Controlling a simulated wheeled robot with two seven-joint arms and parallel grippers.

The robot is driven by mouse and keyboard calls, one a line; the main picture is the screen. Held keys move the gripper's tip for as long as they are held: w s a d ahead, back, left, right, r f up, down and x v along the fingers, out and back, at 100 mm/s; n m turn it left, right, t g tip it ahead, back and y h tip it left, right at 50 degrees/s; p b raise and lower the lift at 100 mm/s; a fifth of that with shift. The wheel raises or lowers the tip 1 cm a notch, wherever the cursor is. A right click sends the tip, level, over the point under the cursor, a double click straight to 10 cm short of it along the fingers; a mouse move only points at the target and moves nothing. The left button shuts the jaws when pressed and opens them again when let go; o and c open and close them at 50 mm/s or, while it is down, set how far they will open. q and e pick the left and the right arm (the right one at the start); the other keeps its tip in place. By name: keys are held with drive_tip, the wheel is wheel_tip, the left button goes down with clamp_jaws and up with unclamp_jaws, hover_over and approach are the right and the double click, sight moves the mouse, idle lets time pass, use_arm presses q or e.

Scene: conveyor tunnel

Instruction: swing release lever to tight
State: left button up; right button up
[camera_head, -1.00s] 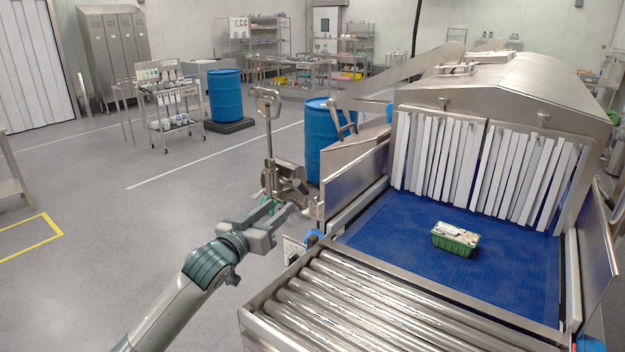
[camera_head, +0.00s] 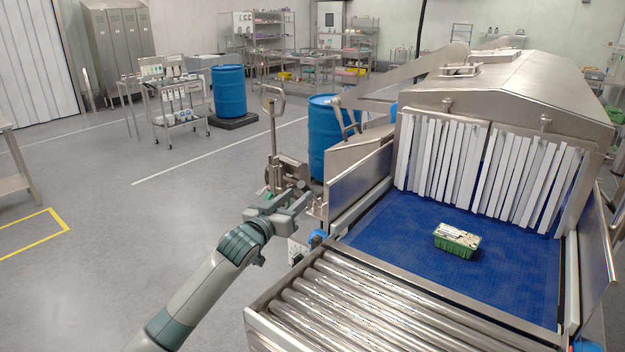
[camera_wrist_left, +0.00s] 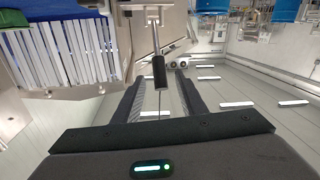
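The release lever (camera_wrist_left: 159,72), a thin metal rod with a black cylindrical grip, shows upright in the left wrist view. I cannot make it out clearly in the head view, where my gripper and the side hardware overlap. My left gripper (camera_head: 296,204) is beside the near left side of the conveyor tunnel. In the left wrist view my left gripper (camera_wrist_left: 161,84) is open, its two dark fingers apart. The black grip appears in line with the gap, around the fingertips; I cannot tell whether it touches them. My right gripper is out of view.
The roller bed (camera_head: 345,300) and blue belt (camera_head: 400,232) lie right of my arm, with a green tray (camera_head: 457,240) on the belt. White strip curtains (camera_head: 440,160) hang at the tunnel mouth. A blue drum (camera_head: 328,140) stands behind.

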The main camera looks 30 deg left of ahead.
use_arm(q)
drive_tip(key=w, duration=0.2)
drive_tip(key=w+p, duration=0.1)
drive_tip(key=w, duration=0.2)
drive_tip(key=w+p, duration=0.1)
drive_tip(key=w, duration=0.1)
drive_tip(key=shift+w+a+r, duration=0.1)
drive_tip(key=shift+w+a, duration=0.2)
drive_tip(key=shift+w+p, duration=0.45)
drive_tip(key=shift+w, duration=0.55)
drive_tip(key=shift+c, duration=0.7)
clamp_jaws()
